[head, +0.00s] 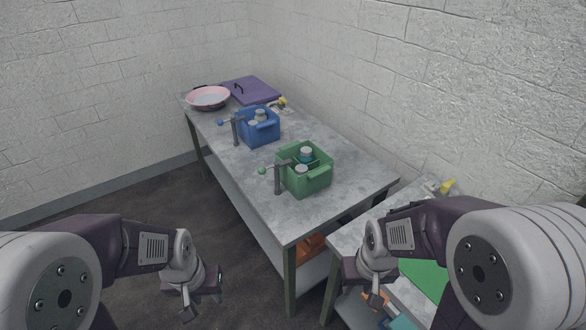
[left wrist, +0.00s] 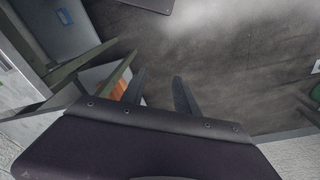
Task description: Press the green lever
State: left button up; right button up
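The green lever (head: 262,170) is a short arm with a green ball end, sticking out to the left from a dark post beside the green crate (head: 318,183) on the grey table. The green crate holds bottles with grey caps. My left gripper (head: 204,298) is low at the front left, in front of the table and well apart from the lever. Its two fingers stand apart with nothing between them in the left wrist view (left wrist: 160,92). My right gripper (head: 372,290) is at the front right, away from the lever; its fingers are too unclear to tell their state.
A blue crate (head: 262,134) with a blue-ended lever (head: 221,122) stands further back on the table (head: 345,172). A pink bowl (head: 208,98) and a purple board (head: 250,90) are at the far end. A second table with a green mat (head: 424,278) is at the right.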

aim_at(262, 170)
jog(key=i+j+z, duration=0.6)
jog(key=j+z, duration=0.15)
jog(key=j, duration=0.1)
